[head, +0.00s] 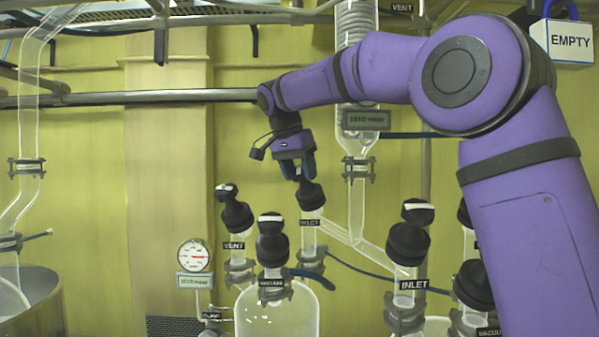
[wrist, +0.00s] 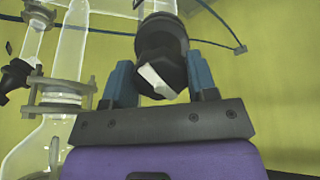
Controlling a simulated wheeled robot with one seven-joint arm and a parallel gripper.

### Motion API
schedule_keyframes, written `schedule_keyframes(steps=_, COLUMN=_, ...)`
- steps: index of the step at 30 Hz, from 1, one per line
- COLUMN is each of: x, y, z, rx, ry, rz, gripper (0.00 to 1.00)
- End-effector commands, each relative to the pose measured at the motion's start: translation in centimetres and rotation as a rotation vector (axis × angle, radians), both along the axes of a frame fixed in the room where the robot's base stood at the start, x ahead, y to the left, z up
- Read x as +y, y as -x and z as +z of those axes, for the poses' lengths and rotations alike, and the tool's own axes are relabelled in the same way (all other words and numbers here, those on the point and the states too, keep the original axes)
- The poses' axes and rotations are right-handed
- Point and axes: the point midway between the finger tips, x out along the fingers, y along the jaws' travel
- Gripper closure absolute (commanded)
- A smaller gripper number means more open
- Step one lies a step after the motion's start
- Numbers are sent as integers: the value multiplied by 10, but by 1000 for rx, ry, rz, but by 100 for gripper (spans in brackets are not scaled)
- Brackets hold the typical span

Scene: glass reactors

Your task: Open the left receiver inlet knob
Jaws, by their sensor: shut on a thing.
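The left receiver inlet knob (head: 311,196) is a black knob on a glass neck marked INLET, at the back of the left receiver (head: 277,314). My gripper (head: 297,172) comes down on it from above and is shut on it. In the wrist view the knob (wrist: 160,72) sits between the two blue fingers of my gripper (wrist: 162,88), with a white bar mark across its face. The fingers hide part of the knob's sides.
Black knobs marked VENT (head: 235,212) and VACUUM (head: 271,245) stand close by on the same receiver. Another INLET knob (head: 409,238) stands to the right. A glass column (head: 357,150) with a 1010 label hangs just right of my gripper. A pressure gauge (head: 194,256) stands left.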

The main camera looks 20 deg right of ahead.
Motion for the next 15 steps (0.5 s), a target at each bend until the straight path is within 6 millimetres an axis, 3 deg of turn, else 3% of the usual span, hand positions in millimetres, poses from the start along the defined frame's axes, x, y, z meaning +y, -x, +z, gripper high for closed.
schedule_keyframes(steps=15, x=0, y=0, z=0, rx=219, ry=131, rz=410, gripper=71)
